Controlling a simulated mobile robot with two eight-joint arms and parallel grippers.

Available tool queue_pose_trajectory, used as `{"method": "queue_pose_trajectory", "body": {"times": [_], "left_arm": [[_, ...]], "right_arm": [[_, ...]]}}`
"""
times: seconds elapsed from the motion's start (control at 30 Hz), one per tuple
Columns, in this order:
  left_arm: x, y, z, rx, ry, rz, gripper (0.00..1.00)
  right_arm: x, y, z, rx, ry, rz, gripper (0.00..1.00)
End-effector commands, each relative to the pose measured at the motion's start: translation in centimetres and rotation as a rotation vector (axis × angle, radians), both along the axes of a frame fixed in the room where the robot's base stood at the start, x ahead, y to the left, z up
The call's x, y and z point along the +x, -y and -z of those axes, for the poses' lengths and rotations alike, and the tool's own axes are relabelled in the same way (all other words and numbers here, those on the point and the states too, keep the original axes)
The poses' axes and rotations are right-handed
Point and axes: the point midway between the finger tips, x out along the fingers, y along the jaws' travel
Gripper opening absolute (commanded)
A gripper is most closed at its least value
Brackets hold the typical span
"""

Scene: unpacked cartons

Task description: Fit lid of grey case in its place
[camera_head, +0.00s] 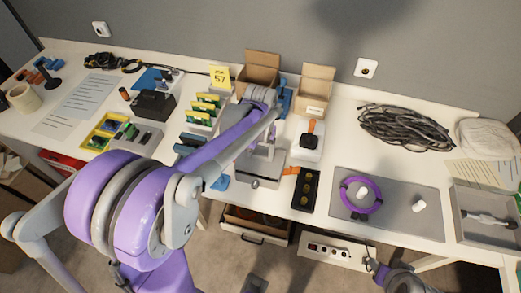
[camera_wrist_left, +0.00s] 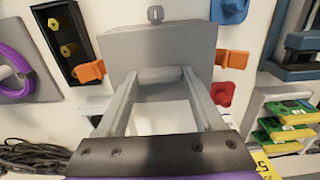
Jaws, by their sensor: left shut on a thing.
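The grey case (camera_head: 262,168) stands near the front edge of the table, in the middle of the head view, with a small latch on its front. In the left wrist view its flat grey top, seemingly the lid (camera_wrist_left: 172,45), lies just beyond my fingers. My left gripper (camera_head: 260,143) reaches down over the case. In the left wrist view its two fingers (camera_wrist_left: 160,76) are shut on a grey part at the lid's near edge. I cannot tell whether the lid sits flush on the case. My right gripper (camera_head: 373,264) is low at the right, in front of the table, its jaws unclear.
A black tray (camera_head: 305,188) with yellow pieces stands close right of the case, with an orange part between. A white box (camera_head: 310,142) and open cartons (camera_head: 315,88) stand behind. A purple ring (camera_head: 361,195) lies on a grey mat (camera_head: 400,220) further right.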

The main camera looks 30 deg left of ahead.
Motion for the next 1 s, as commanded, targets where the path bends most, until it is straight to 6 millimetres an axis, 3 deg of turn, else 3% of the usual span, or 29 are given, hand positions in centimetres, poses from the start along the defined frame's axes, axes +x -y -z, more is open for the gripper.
{"method": "queue_pose_trajectory", "body": {"times": [0.97, 1.0], "left_arm": [[0.0, 0.0, 2.3, 0.000, 0.000, 0.000, 0.07], [0.0, 0.0, 2.2, 0.000, 0.000, 0.000, 0.74]], "right_arm": [[-0.4, 0.0, 1.8, 0.000, -0.008, 0.000, 0.50], [-0.4, 0.0, 1.7, 0.000, -0.008, 0.000, 0.50]]}}
